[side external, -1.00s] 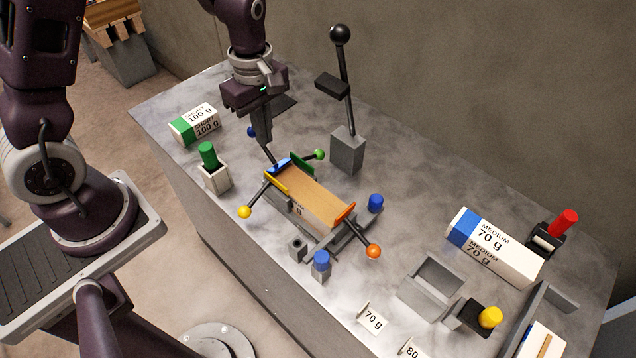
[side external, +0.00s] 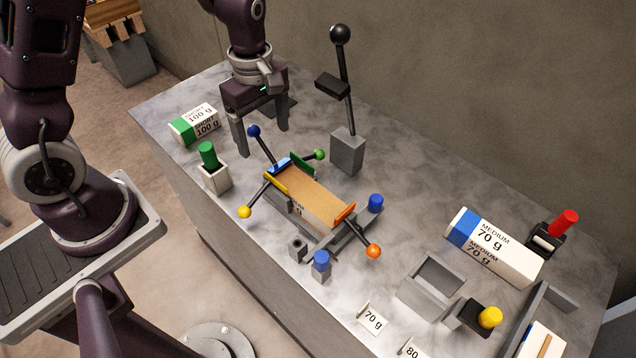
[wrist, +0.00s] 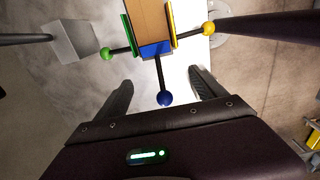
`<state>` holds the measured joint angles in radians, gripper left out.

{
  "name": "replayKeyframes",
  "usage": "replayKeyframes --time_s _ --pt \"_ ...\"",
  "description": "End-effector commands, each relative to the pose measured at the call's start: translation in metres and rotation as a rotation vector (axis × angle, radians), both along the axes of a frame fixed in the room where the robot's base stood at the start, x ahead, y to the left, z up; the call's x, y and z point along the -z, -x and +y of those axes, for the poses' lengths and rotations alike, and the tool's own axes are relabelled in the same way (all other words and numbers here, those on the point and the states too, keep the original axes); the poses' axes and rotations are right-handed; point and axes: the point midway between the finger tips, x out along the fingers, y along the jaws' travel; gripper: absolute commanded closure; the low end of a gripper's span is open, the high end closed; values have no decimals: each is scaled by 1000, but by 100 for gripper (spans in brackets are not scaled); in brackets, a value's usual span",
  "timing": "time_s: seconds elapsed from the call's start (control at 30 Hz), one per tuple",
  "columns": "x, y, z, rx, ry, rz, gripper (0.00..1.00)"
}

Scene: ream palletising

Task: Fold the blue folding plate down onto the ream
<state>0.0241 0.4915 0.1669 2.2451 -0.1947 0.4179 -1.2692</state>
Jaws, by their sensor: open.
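The blue folding plate (side external: 281,166) is at the far end of the ream (side external: 312,194), which lies in a grey holder; it also shows in the wrist view (wrist: 156,49). Its dark rod slants up and away from the ream to a blue ball (side external: 253,131). My gripper (side external: 263,141) is open and empty, with one finger on either side of the blue ball's rod end. In the wrist view the blue ball (wrist: 165,98) shows between the spread fingers, apart from both. How far the plate is tilted is hard to tell.
Yellow (side external: 276,182), green (side external: 303,163) and orange (side external: 344,214) plates with ball rods surround the ream. A tall lever with a grey base (side external: 347,152) stands behind. A green-capped holder (side external: 214,175) and a green-and-white ream (side external: 195,124) are at left.

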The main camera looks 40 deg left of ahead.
Motion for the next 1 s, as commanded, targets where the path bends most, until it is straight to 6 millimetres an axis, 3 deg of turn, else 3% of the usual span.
replayKeyframes --time_s 0.57,0.9,1.0 --pt "-66 -1 0 2 0 -3 20" --pt "-71 0 0 5 1 -2 20" --pt "-94 9 -6 125 16 -49 20"
